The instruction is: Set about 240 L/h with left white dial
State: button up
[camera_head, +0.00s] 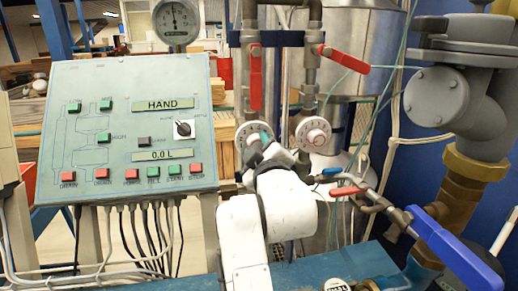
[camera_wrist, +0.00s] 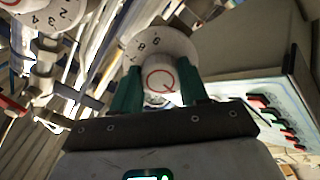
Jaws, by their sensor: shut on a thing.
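The left white dial (camera_head: 240,132) is on the pipework just right of the control panel, partly hidden behind my gripper (camera_head: 262,148). In the wrist view, the two green fingers of my gripper (camera_wrist: 158,92) stand on either side of the hub of this dial (camera_wrist: 157,48), shut on it. A red ring mark shows on the hub, and the figures 6, 7 and 8 show on the rim. The right white dial (camera_head: 313,134) is free. It also shows in the wrist view (camera_wrist: 45,18), with 2, 3 and 4 on its rim.
The control panel (camera_head: 122,118) reads HAND and 0.0 L. A round gauge (camera_head: 176,22) stands above it. Red lever handles (camera_head: 255,78) hang over the dials. A red-handled valve (camera_head: 346,191) and a large blue lever (camera_head: 455,250) lie to the right.

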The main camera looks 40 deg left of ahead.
jog(key=m+p, duration=0.2)
jog(key=m, duration=2.7)
jog(key=shift+s+a, duration=0.1)
jog(key=shift+s, duration=0.05)
dwell(0.4)
jog(key=o, duration=1.1)
jog(key=shift+c, duration=0.2)
jog(key=b+v, duration=0.2)
jog(key=v, duration=0.8)
jog(key=shift+s+d, duration=0.25)
jog(key=shift+s, duration=0.05)
